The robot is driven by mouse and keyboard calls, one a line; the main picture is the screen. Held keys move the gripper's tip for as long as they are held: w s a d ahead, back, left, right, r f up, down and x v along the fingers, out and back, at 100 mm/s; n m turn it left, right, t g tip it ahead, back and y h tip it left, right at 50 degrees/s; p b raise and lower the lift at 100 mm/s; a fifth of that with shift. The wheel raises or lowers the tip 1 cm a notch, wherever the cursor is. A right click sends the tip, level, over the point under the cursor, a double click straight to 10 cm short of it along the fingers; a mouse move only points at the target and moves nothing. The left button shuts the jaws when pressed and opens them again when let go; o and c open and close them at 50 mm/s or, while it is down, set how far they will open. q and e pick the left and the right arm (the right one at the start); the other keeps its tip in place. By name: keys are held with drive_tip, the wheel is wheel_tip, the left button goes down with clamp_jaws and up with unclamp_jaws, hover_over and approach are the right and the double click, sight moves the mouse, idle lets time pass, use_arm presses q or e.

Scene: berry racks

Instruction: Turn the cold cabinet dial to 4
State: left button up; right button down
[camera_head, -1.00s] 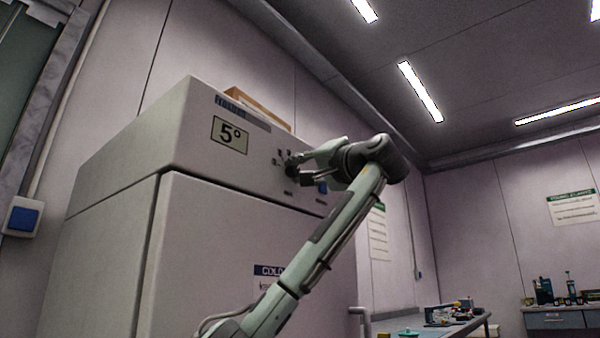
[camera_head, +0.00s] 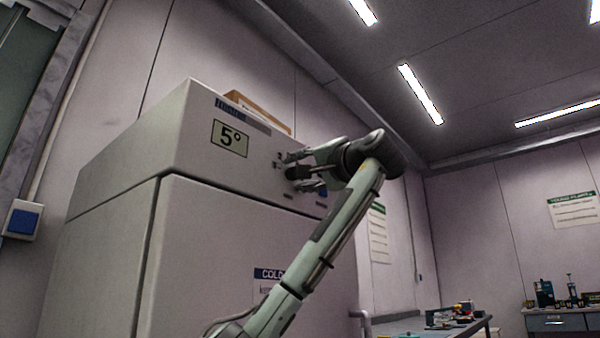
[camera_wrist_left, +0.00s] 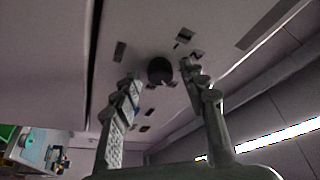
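The cold cabinet (camera_head: 110,235) is a large pale box on the left of the head view. Its display (camera_head: 230,138) reads 5°. The dark round dial (camera_head: 292,172) is on the upper front panel, partly hidden by my gripper. In the left wrist view the dial (camera_wrist_left: 160,70) shows between the two fingertips, with small dark marks around it. My left gripper (camera_head: 299,170) is open at the panel, one finger above and one below the dial. The wrist view shows a gap between each fingertip (camera_wrist_left: 160,76) and the dial. My right gripper is out of view.
A brown box (camera_head: 258,110) lies on top of the cabinet. A workbench (camera_head: 400,325) with small items stands at lower right, well away from the arm.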

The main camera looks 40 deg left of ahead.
use_arm(q)
drive_tip(key=v, duration=1.2)
idle(0.3)
